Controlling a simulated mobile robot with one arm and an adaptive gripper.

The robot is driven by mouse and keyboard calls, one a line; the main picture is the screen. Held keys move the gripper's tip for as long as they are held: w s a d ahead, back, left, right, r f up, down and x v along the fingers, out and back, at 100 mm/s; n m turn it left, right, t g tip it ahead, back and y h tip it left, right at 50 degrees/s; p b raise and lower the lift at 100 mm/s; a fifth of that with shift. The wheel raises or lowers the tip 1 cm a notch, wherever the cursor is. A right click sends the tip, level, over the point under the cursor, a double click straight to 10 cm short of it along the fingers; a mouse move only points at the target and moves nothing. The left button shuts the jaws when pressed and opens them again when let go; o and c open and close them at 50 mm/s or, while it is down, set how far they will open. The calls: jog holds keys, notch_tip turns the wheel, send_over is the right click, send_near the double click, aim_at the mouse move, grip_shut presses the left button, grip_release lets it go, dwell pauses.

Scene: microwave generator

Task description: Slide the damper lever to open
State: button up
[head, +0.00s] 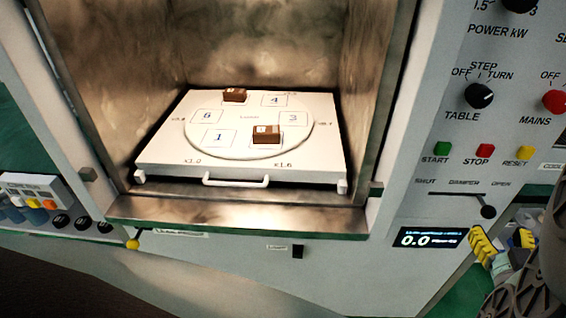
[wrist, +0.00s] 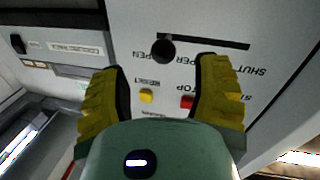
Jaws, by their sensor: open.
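The damper lever (head: 488,212) is a dark round knob on the grey control panel, below a thin slot labelled SHUT, DAMPER, OPEN. The knob is at the slot's right end, under the OPEN label. In the wrist view, where the lettering is upside down, the lever (wrist: 163,50) is at the left end of the slot, beside OPEN. My gripper (head: 503,243) has yellow ridged fingertips and is just below the knob in the head view. In the wrist view my gripper (wrist: 163,84) is open, with the knob beyond the gap between its fingers. No contact with the knob shows.
Green START (head: 441,149), red STOP (head: 483,151) and yellow RESET (head: 524,153) buttons sit just above the slot. A lit display reading 0.0 (head: 429,238) is below left. The microwave's open chamber holds a white tray (head: 165,151) with two brown blocks (head: 266,135).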

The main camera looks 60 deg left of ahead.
jog(key=shift+v, duration=2.15)
